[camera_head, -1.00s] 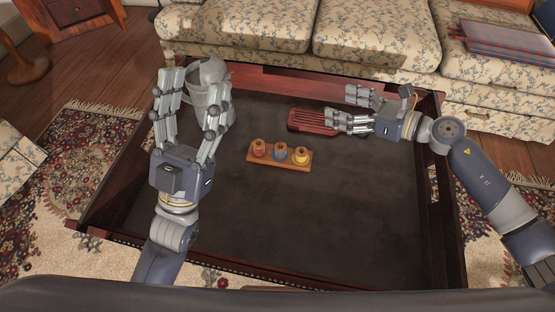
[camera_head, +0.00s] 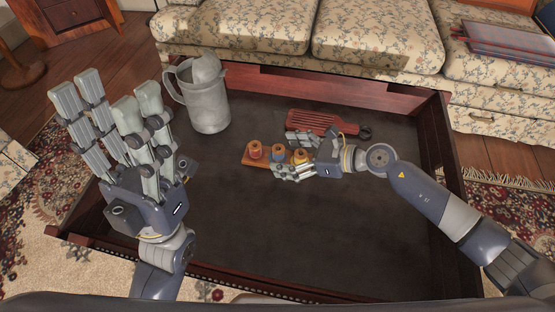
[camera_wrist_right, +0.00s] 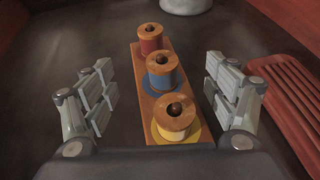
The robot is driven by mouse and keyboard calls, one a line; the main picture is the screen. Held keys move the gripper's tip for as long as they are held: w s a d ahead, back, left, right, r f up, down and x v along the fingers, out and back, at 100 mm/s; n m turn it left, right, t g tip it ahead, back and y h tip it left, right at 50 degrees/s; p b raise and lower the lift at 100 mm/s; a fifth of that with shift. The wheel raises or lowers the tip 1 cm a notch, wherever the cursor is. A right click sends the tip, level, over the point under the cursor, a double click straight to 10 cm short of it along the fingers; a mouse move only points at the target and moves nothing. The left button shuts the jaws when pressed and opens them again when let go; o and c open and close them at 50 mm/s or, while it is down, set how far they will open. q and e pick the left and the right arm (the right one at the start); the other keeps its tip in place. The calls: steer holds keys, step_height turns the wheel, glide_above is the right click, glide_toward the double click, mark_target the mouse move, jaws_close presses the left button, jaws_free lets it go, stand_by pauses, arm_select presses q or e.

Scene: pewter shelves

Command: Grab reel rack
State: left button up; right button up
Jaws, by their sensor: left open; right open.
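The reel rack (camera_head: 253,160) is a small wooden base with three reels, red, blue and yellow, standing upright on the dark table surface. It also shows in the right wrist view (camera_wrist_right: 148,68), running away from me. My right gripper (camera_head: 291,154) is open, its fingers on either side of the rack's yellow-reel end. In the right wrist view the open fingers of this gripper (camera_wrist_right: 160,90) stand apart from the rack, with a gap on both sides. The fingers hide part of the rack in the head view. My left gripper (camera_head: 110,125) is open and empty over the table's left edge.
A grey metal pitcher (camera_head: 207,108) stands on the table behind and left of the rack. A red slatted board (camera_head: 318,122) lies just behind my right gripper. The table has a raised wooden rim (camera_head: 350,85). The front middle is clear. A floral sofa stands behind.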

steer(key=shift+x, duration=0.85)
steer(key=shift+d, duration=0.1)
steer(key=c, duration=1.5)
steer(key=shift+r, duration=0.1)
steer(key=shift+c, duration=0.3)
steer(key=shift+r, duration=0.1)
